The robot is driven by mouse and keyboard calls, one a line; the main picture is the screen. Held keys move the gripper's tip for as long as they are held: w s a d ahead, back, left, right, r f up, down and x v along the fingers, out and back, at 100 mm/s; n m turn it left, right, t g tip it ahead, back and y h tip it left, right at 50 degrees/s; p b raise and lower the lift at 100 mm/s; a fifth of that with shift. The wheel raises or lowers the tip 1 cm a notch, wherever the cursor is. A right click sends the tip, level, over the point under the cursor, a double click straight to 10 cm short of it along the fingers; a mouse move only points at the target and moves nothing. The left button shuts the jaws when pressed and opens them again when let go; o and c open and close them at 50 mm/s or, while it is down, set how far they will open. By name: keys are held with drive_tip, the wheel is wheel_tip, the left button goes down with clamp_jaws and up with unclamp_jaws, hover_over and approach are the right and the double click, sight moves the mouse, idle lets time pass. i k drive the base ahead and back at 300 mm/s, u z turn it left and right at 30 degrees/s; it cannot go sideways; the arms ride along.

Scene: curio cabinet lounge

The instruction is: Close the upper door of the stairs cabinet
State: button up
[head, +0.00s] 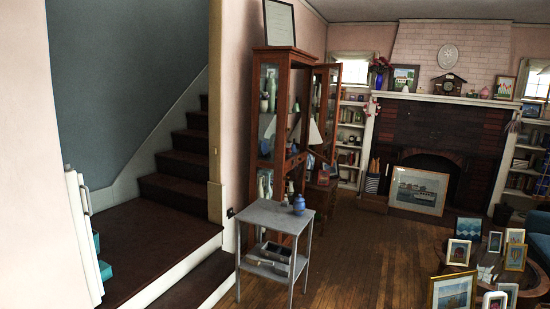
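A tall brown wooden cabinet (279,150) with glass panes stands against the wall just right of the stairs (178,165). Vases and other small pieces show on its shelves. Its upper door (325,100), wood-framed with glass, stands open and swung out to the right of the cabinet body. A lower section shows under it, partly hidden by a grey side table (273,218). A lamp shade shows near the door's lower part. My gripper is not in view.
The grey side table holds a blue jar (299,204) and stands in front of the cabinet. Wooden floor (365,255) is clear to its right. A round table (490,268) with several framed pictures is at lower right. A white upright panel (82,235) is at left.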

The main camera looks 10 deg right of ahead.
sight(340, 64)
drive_tip(key=z, duration=0.15)
drive_tip(key=i, duration=0.65)
drive_tip(key=z, duration=0.45)
drive_tip(key=i, duration=1.35)
drive_tip(key=z, duration=0.6)
drive_tip(key=i, duration=2.55)
drive_tip(key=u, duration=0.4)
drive_tip(key=i, duration=1.6)
drive_tip(key=u, duration=0.3)
